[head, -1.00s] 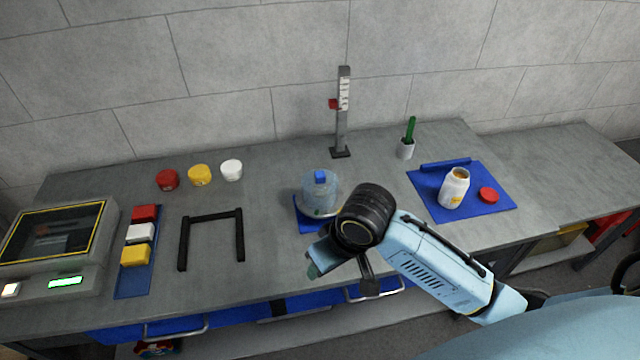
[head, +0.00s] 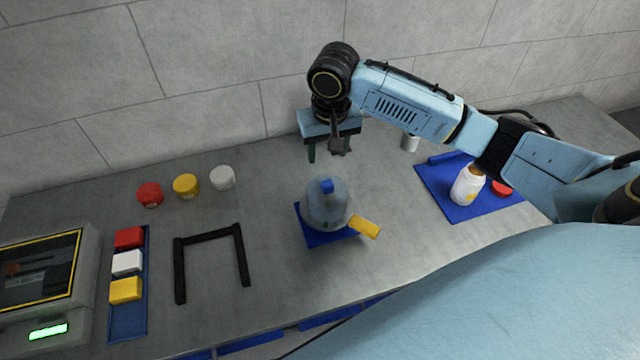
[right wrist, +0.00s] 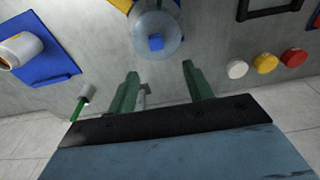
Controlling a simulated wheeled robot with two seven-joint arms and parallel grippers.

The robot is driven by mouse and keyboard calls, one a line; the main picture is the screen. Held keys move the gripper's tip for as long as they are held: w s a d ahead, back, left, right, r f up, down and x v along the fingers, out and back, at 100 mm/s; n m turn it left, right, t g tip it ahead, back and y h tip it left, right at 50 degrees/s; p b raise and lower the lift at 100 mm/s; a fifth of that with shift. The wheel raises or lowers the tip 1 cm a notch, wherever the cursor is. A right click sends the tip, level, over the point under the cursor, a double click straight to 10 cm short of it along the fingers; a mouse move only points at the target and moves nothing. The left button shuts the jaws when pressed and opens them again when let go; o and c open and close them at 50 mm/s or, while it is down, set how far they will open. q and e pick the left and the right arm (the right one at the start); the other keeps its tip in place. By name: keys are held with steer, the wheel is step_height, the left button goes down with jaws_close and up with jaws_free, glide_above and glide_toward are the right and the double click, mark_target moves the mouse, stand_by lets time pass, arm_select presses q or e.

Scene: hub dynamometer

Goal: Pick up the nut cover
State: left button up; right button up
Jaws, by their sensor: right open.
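The likely nut cover is a translucent dome (head: 326,208) with a blue knob (head: 327,186) on top. It stands on a blue mat (head: 311,236) in the middle of the bench. My right gripper (head: 329,154) is open and empty, above the bench and behind the dome in the head view. In the right wrist view the dome (right wrist: 170,30) lies beyond the two green fingers (right wrist: 160,82), apart from them. What is under the dome is hard to make out. My left gripper is not in view.
A yellow block (head: 365,228) lies beside the dome. A white jar (head: 467,184) stands on a blue mat at right. A grey upright post is partly hidden behind my gripper.

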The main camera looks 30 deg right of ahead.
glide_above(328, 183)
steer(key=s+a, duration=0.1)
step_height(328, 183, down, 6)
steer(key=shift+w+d+f, duration=0.15)
steer(key=shift+d+f, duration=0.05)
steer(key=shift+f, duration=0.8)
steer(key=f, duration=0.3)
steer(key=shift+w+d+f, duration=0.2)
steer(key=shift+w+d, duration=0.05)
steer(key=shift+f, duration=0.15)
steer(key=shift+c, duration=0.5)
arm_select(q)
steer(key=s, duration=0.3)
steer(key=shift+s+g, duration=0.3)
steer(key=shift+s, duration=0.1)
arm_select(e)
jaws_close()
